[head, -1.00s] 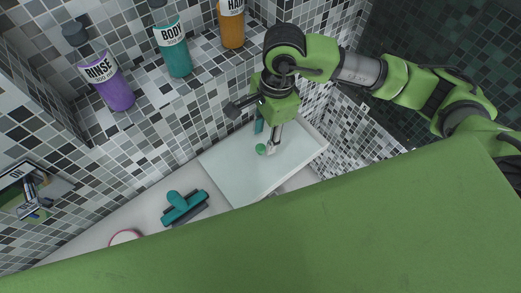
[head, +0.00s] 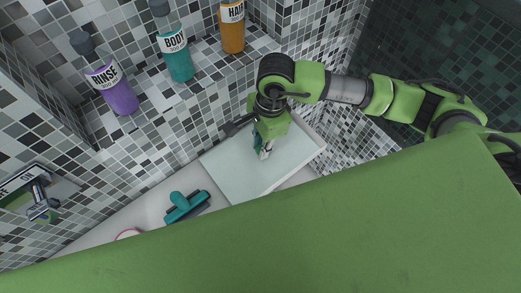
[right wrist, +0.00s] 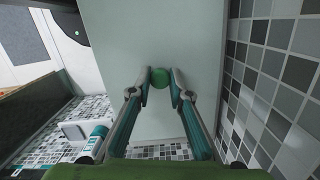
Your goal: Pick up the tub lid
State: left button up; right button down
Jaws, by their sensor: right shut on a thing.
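The tub lid (head: 236,172) is a flat pale panel lying by the tiled wall in the head view. It fills much of the right wrist view (right wrist: 155,30) and has a round green knob (right wrist: 161,76). My right gripper (head: 265,151) is over the lid in the head view, and its hand hides the knob there. In the right wrist view the fingertips (right wrist: 161,84) close on the knob from both sides. I cannot tell whether the lid is clear of what is under it. My left gripper is not in view.
A purple RINSE bottle (head: 118,94), a teal BODY bottle (head: 177,58) and an orange bottle (head: 232,30) stand on the tiled ledge. A teal-handled tool (head: 184,207) lies left of the lid. Tiled walls are close behind and to the right.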

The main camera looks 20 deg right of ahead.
jog(key=shift+s+r+b, duration=0.2)
jog(key=shift+r+b, duration=0.1)
jog(key=shift+b, duration=0.45)
jog(key=r, duration=0.2)
jog(key=r+b, duration=0.1)
jog(key=r, duration=0.1)
jog(key=r+b, duration=0.1)
jog(key=r, duration=0.1)
jog(key=shift+s+d+r, duration=0.1)
jog(key=shift+s+d, duration=0.1)
jog(key=shift+s, duration=0.1)
jog(key=s+d+p, duration=0.3)
jog(key=s+p, duration=0.3)
jog(key=s, duration=0.3)
jog(key=s+d+p, duration=0.3)
jog(key=s+p, duration=0.4)
jog(key=s, duration=0.1)
jog(key=shift+s+d+r, duration=0.15)
jog(key=shift+s+d, duration=0.05)
jog(key=shift+s, duration=0.2)
jog(key=shift+s, duration=0.1)
